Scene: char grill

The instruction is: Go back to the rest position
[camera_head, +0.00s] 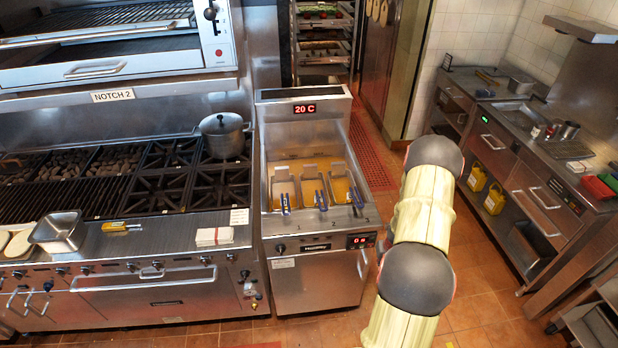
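My arm rises on the right half of the head view, with pale yellow-green links and dark grey joints. It bends in front of the tiled floor, to the right of the fryer (314,295). My gripper is not visible in this view, so its fingers and anything in them cannot be seen. The char grill (60,190) is at the left, with dark grates beside open burners (190,188).
A lidded pot (222,137) stands on the back burner. A metal pan (60,232) and a stack of napkins (214,236) sit on the front ledge. The fryer holds several baskets. A steel counter (590,190) runs along the right. Tiled floor lies between.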

